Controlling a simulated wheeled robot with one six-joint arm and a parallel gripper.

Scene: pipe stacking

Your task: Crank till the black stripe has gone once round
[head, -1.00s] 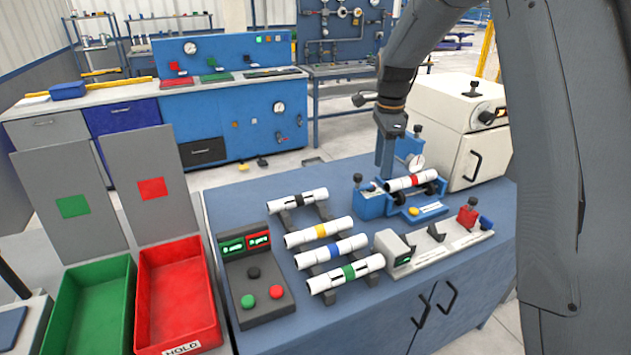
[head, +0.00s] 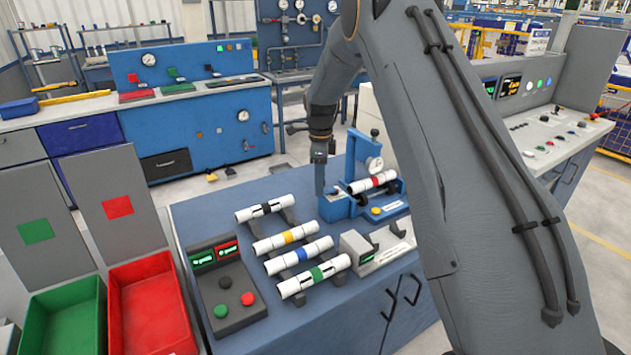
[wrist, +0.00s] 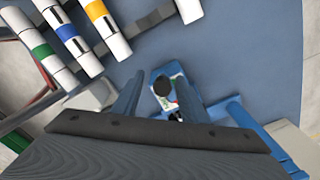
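A white pipe with a red band (head: 375,182) lies in a blue fixture (head: 335,208) on the bench. A dark line shows on the pipe near the band, too small to read clearly. My gripper (head: 320,190) points down at the fixture's left end, by the crank. In the wrist view a round black crank knob (wrist: 162,87) shows between the two blue-grey fingers of my gripper (wrist: 160,96). The fingers stand apart, with gaps at both sides of the knob. The red-banded pipe is not clearly visible in the wrist view.
Pipes with black (head: 265,208), yellow (head: 286,236), blue (head: 300,257) and green (head: 315,276) bands lie on a rack left of the fixture. A button box (head: 228,290), a red bin (head: 150,310) and a green bin (head: 65,315) stand further left.

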